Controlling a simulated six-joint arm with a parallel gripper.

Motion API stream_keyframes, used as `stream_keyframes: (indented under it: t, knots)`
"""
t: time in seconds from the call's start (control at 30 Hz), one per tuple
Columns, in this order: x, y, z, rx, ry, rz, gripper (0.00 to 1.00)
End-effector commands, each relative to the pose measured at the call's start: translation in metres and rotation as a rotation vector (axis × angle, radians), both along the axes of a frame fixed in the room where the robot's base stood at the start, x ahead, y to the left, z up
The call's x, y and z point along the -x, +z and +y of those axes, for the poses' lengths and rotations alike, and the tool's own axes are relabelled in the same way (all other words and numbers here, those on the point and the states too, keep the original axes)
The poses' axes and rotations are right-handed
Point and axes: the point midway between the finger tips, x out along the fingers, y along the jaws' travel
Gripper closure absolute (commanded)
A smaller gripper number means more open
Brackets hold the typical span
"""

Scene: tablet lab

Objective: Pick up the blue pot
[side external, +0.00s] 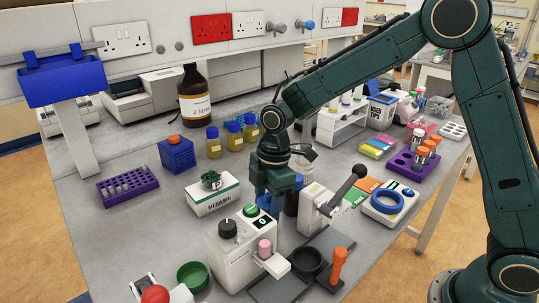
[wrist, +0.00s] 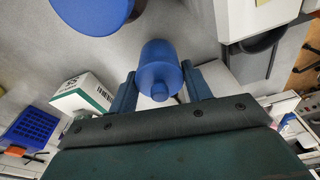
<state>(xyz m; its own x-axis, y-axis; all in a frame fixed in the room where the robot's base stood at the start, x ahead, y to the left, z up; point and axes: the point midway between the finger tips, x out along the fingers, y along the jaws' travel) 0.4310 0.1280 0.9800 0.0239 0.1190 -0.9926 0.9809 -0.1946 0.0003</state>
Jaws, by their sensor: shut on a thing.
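The blue pot (wrist: 158,70) shows in the wrist view as a rounded blue body with a small knob, between the two fingers of my gripper (wrist: 157,88). My gripper is shut on it, one finger on each side. In the side external view my gripper (side external: 275,187) points down over the middle of the bench. Some blue shows at its fingers there, mostly hidden by them, so I cannot tell whether the pot is clear of the bench.
A white and green carton (side external: 212,196) stands left of my gripper. A white machine with a green knob (side external: 238,245) is in front, and a white lever device (side external: 322,210) is close on the right. A large blue rounded thing (wrist: 90,12) is cut off in the wrist view.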

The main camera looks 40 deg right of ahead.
Motion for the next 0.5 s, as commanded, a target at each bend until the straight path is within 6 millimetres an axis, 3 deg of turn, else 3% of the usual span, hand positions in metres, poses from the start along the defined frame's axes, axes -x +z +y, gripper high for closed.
stream_keyframes:
  t: [0.5]
  knots:
    - [-0.001, 0.103, 0.000, -0.001, -0.001, -0.005, 0.72]
